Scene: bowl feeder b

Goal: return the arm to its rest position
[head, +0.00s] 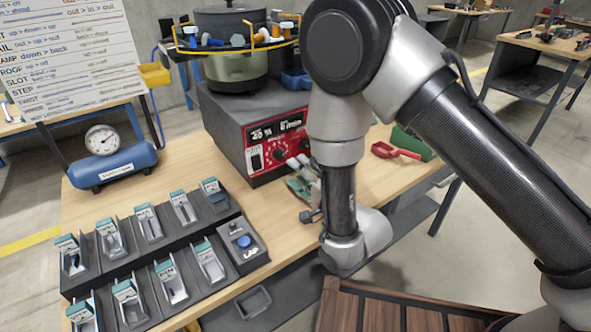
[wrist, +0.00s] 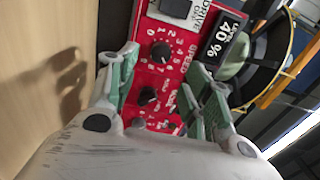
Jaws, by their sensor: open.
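My arm fills the right half of the head view, bent down over the front edge of the wooden table (head: 385,180). My gripper (head: 300,187) shows there partly hidden behind the wrist, in front of the control box (head: 222,112). In the wrist view my gripper (wrist: 165,80) has its green-grey fingers spread apart with nothing held between them. Beyond the fingers is the red control panel (wrist: 190,35) with its black knobs and a display reading 40 %. I cannot tell whether a finger touches the panel.
The bowl feeder (head: 235,65) stands on the box, with parts on its yellow-railed rim. Labelled bins (head: 150,222) fill the table's left front, beside a blue-button box (head: 243,243). A blue air tank (head: 115,165) stands behind. A red scoop (head: 393,151) lies right of my arm.

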